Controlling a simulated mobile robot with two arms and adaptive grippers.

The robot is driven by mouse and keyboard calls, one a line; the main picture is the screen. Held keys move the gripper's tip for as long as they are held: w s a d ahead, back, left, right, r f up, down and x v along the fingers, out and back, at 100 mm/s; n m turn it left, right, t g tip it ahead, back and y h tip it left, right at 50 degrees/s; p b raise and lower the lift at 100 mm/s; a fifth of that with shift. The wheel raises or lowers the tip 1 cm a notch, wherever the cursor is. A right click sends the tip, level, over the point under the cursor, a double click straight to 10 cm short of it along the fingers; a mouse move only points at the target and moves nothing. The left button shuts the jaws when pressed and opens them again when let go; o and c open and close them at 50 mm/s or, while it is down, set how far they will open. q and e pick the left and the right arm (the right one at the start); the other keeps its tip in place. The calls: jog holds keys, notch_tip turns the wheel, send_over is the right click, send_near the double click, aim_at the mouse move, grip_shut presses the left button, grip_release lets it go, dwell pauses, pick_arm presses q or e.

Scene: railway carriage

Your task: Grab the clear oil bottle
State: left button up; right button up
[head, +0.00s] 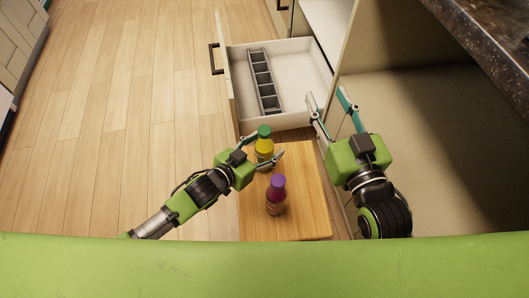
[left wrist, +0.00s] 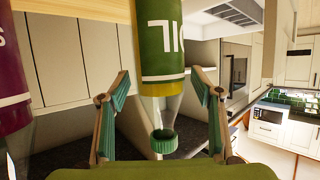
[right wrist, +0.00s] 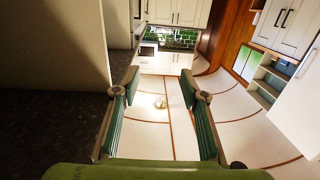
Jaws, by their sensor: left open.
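The clear oil bottle (head: 264,148) has a green cap and a yellow-looking body. It stands upright on a wooden board (head: 308,205). In the left wrist view the bottle (left wrist: 166,50) appears upside down, with a green label and clear neck. My left gripper (head: 265,150) is open, with one finger on each side of the bottle; in the left wrist view gaps show between the fingers and the neck. My right gripper (head: 327,96) is open and empty, in front of the cabinet and away from the bottle.
A purple-capped bottle (head: 276,195) stands on the board close to my left gripper. An open white drawer (head: 296,88) with a grey divider tray (head: 264,82) lies beyond the board. A dark countertop (head: 492,40) is at the upper right. Wooden floor (head: 120,110) is clear at left.

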pick_arm(q)
jog(key=c, duration=1.5)
jog(key=shift+o, duration=0.2)
jog(key=shift+r, duration=0.2)
jog(key=shift+c, duration=0.2)
